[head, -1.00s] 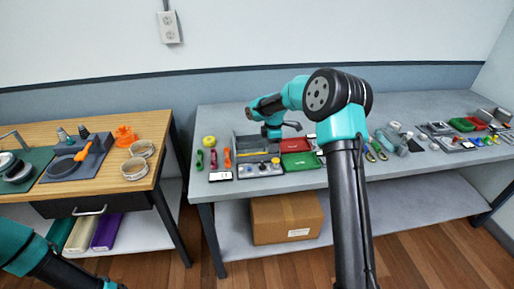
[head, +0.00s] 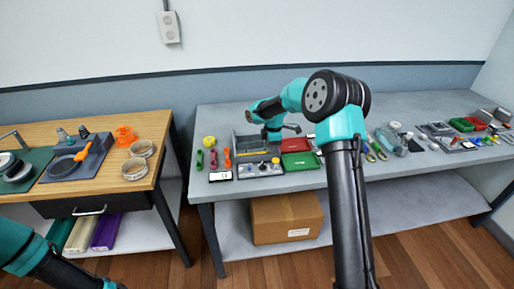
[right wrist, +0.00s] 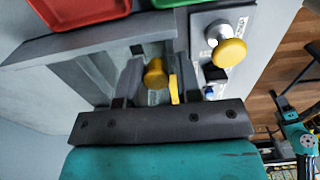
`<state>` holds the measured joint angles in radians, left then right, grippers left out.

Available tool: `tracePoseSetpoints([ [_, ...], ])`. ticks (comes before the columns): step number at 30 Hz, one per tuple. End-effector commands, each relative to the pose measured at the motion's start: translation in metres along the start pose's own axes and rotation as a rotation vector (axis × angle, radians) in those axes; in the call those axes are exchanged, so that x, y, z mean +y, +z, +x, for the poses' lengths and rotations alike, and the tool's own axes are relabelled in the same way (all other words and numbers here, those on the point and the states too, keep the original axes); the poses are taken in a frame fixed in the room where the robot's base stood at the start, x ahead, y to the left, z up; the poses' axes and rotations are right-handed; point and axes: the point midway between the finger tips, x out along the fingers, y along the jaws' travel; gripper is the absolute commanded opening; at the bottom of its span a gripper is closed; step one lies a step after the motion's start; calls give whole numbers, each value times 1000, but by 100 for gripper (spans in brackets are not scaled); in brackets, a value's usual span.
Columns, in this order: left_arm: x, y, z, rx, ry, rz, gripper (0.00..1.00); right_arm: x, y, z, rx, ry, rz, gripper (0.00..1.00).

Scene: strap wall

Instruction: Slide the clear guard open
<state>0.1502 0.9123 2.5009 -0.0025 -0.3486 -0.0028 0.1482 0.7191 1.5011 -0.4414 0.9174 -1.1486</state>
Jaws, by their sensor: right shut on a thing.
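In the right wrist view, my right gripper (right wrist: 155,88) is shut on a small yellow knob (right wrist: 155,72), with dark fingers on both sides of it. The knob sits at a grey channelled fixture. I cannot make out the clear guard itself. Beside the fingers is a grey panel (right wrist: 239,22) with a larger yellow knob (right wrist: 228,52) and a blue button (right wrist: 210,91). In the head view, my right gripper (head: 272,134) is over the grey tray (head: 242,146), behind the panel (head: 248,171). Only my left arm shows at the lower left; its gripper is out of frame.
A red tray (head: 296,145) and a green tray (head: 300,161) lie right of the panel. Orange (head: 227,158), magenta and green handled items stand to its left. A white-screened device (head: 220,176) lies near the front edge. More tools crowd the bench's right side.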

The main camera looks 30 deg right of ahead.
Motion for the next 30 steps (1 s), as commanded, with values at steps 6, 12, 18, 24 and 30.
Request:
tracePoseSetpoints([
  [6,0,0,0,0,0,0,43,5,0,0,0,2,2,13],
  [12,0,0,0,0,0,0,43,13,0,-1,1,3,2,13],
  [18,0,0,0,0,0,0,43,21,0,-1,1,3,2,13],
  [24,0,0,0,0,0,0,43,29,0,-1,1,3,3,13],
  [30,0,0,0,0,0,0,43,36,0,-1,0,3,1,13],
])
